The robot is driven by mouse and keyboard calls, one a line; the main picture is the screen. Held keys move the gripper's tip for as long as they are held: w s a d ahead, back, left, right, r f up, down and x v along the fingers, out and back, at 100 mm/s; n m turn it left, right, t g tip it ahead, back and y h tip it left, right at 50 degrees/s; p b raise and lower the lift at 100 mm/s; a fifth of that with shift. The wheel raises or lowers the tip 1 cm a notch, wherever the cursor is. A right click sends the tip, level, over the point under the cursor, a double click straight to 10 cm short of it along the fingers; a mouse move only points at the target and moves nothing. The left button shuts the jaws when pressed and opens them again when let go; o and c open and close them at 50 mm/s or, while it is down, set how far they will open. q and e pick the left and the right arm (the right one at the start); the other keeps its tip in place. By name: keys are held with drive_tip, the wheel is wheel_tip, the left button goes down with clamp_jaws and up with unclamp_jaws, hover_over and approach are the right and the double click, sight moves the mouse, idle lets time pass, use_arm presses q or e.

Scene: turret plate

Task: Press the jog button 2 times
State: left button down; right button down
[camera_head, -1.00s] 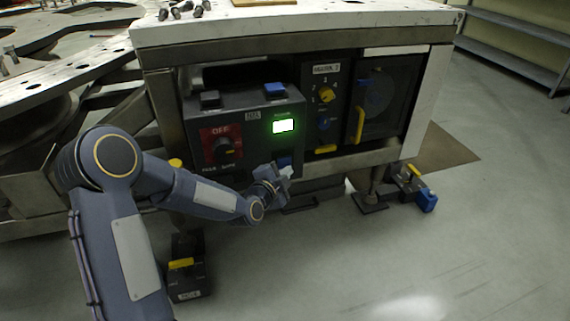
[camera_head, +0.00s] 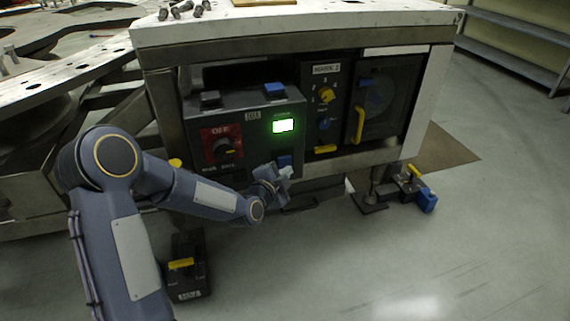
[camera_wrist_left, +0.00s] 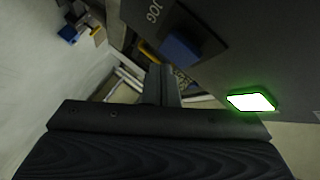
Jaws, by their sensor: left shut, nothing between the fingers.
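The jog button is a blue square button (camera_head: 284,160) low on the right of the dark control box's front face. In the left wrist view a blue button (camera_wrist_left: 180,48) sits on a dark plate beside the letters JOG. My left gripper (camera_head: 287,172) is just in front of and below this button in the head view. Its fingers (camera_wrist_left: 162,84) are shut with nothing between them. In the wrist view a gap shows between the fingers and the button; I see no contact. My right gripper is in neither view.
The control box (camera_head: 190,130) has a green lit display (camera_head: 284,125), a red OFF panel with a knob (camera_head: 222,148), and black (camera_head: 210,98) and blue (camera_head: 275,90) buttons on top. A panel with yellow and blue knobs (camera_head: 326,94) stands to the right.

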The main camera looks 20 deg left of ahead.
use_arm(q)
drive_tip(key=shift+w+a, duration=0.1)
drive_tip(key=shift+w+a, duration=0.15)
drive_tip(key=shift+w, duration=0.1)
drive_tip(key=shift+w+a+b, duration=0.35)
drive_tip(key=shift+w+b, duration=0.15)
drive_tip(key=shift+w, duration=0.05)
idle(0.8)
drive_tip(key=shift+s, duration=0.1)
drive_tip(key=shift+s+d+b, duration=0.35)
drive_tip(key=shift+s+d, duration=0.25)
drive_tip(key=shift+s, duration=0.2)
